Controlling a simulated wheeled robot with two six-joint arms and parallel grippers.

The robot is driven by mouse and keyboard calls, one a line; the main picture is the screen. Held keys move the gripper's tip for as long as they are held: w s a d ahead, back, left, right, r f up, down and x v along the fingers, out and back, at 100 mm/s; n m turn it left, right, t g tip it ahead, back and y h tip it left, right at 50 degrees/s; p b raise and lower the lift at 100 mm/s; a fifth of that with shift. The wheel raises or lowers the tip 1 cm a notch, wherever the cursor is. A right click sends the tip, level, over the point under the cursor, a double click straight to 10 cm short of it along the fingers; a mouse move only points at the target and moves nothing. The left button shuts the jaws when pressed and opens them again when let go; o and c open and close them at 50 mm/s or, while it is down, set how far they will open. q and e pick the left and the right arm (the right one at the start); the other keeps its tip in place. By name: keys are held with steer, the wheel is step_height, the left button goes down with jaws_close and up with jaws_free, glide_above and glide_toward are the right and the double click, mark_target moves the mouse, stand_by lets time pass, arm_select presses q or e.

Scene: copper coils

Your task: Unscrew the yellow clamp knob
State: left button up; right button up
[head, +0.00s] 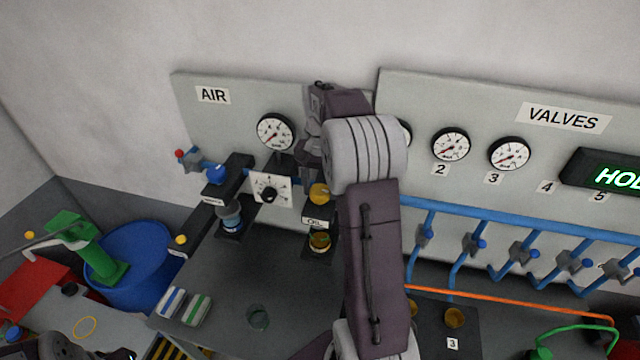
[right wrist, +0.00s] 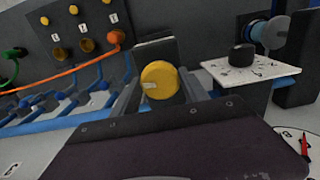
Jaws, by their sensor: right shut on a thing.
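The yellow clamp knob (head: 319,194) sits on the oil unit, just above the OIL label. In the right wrist view the knob (right wrist: 160,82) is round, with a pale mark on its face. My right gripper (head: 312,178) reaches down to it from above, and its arm hides part of the panel behind. In the right wrist view the right gripper (right wrist: 162,92) has a finger on each side of the knob and is shut on it. The oil cup (head: 320,241) hangs below the label.
A white dial plate (head: 270,190) and a blue-topped filter unit (head: 230,215) stand close on the left. Gauges (head: 275,132) are on the panel above. Blue valve pipes (head: 470,218) run to the right.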

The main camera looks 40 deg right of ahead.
mark_target(320, 190)
steer(key=shift+n, duration=1)
steer(key=o, duration=1.4)
steer(key=shift+c, duration=0.2)
step_height(320, 190, up, 9)
steer(key=shift+r, duration=0.1)
